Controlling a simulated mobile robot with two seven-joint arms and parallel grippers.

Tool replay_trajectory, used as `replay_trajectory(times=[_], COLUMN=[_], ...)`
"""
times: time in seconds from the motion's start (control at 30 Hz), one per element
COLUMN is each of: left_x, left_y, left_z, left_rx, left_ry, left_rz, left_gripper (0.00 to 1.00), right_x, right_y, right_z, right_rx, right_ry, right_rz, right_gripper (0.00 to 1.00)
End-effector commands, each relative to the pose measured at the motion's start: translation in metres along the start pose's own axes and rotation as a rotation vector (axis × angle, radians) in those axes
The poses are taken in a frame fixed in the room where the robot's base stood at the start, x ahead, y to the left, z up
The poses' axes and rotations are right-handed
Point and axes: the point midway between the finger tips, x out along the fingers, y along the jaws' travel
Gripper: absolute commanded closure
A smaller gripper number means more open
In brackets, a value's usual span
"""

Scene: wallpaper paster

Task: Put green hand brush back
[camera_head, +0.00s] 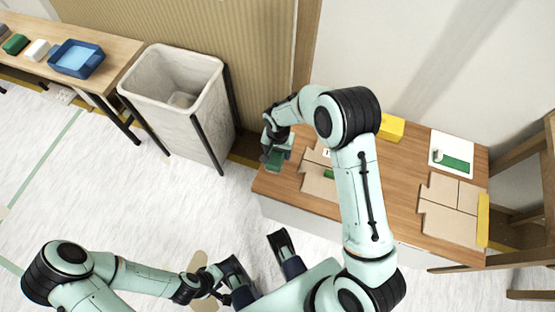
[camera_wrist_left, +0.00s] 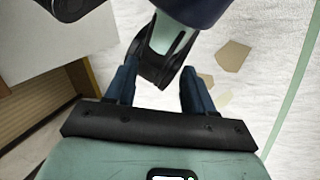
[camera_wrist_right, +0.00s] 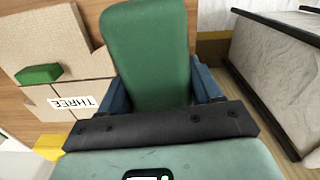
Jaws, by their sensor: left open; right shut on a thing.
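The green hand brush (camera_wrist_right: 148,52) fills the middle of the right wrist view. My right gripper (camera_wrist_right: 158,92) is shut on it, with a blue finger on each side. In the head view the brush (camera_head: 275,160) hangs below my right gripper (camera_head: 277,148), at the left end of the wooden table. I cannot tell whether it touches the table. My left gripper (camera_wrist_left: 158,85) is open and empty, low over the floor; in the head view it (camera_head: 215,278) is small and near my body.
The wooden table (camera_head: 405,180) bears cardboard panels (camera_head: 455,208), a small green block (camera_wrist_right: 38,74), a yellow block (camera_head: 391,127) and a white sheet (camera_head: 440,148) with a green item. A bin (camera_head: 172,110) stands left. A bench (camera_head: 110,48) holds a blue tray (camera_head: 77,60) and small blocks.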

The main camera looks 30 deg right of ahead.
Motion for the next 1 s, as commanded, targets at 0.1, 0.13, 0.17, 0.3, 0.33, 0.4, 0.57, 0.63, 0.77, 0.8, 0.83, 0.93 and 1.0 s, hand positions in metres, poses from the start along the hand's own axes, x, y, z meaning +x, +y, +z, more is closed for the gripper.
replay_trajectory(times=[0.1, 0.13, 0.17, 0.3, 0.33, 0.4, 0.57, 0.63, 0.77, 0.8, 0.83, 0.93, 1.0], left_x=[0.004, 0.005, 0.005, 0.006, 0.007, 0.009, 0.012, 0.011, 0.011, 0.011, 0.012, 0.014, 0.014], left_y=[-0.002, -0.002, -0.002, -0.003, -0.003, -0.004, -0.005, -0.005, -0.005, -0.005, -0.005, -0.006, -0.006], left_z=[-0.007, -0.008, -0.009, -0.012, -0.013, -0.017, -0.023, -0.023, -0.022, -0.022, -0.023, -0.025, -0.026], left_rx=[-0.002, -0.002, -0.003, -0.003, -0.004, -0.004, -0.006, -0.006, -0.006, -0.006, -0.006, -0.006, -0.007], left_ry=[0.019, 0.022, 0.024, 0.033, 0.036, 0.046, 0.061, 0.061, 0.060, 0.061, 0.061, 0.068, 0.071], left_rz=[-0.001, -0.001, -0.001, -0.002, -0.002, -0.002, -0.003, -0.003, -0.003, -0.003, -0.003, -0.003, -0.003], left_gripper=[0.47, 0.47, 0.47, 0.47, 0.47, 0.47, 0.47, 0.47, 0.47, 0.47, 0.47, 0.47, 0.47], right_x=[0.019, 0.022, 0.024, 0.032, 0.035, 0.046, 0.065, 0.064, 0.064, 0.064, 0.065, 0.067, 0.068], right_y=[0.000, 0.000, 0.000, 0.000, 0.000, 0.001, 0.000, 0.000, 0.000, 0.000, 0.000, 0.000, 0.000], right_z=[-0.001, -0.001, -0.001, -0.001, -0.001, 0.000, -0.001, -0.001, -0.001, -0.001, -0.001, -0.001, -0.001], right_rx=[0.001, 0.000, 0.000, 0.000, 0.000, 0.000, 0.000, 0.000, 0.000, 0.000, 0.000, 0.000, 0.000], right_ry=[0.000, 0.001, 0.001, 0.002, 0.001, 0.000, 0.001, 0.002, 0.002, 0.002, 0.002, 0.002, 0.001], right_rz=[0.000, 0.000, 0.000, 0.000, 0.000, 0.002, 0.000, -0.001, -0.001, -0.001, -0.001, -0.001, 0.000], right_gripper=[0.68, 0.68, 0.68, 0.68, 0.68, 0.68, 0.68, 0.68, 0.68, 0.68, 0.68, 0.68, 0.26])
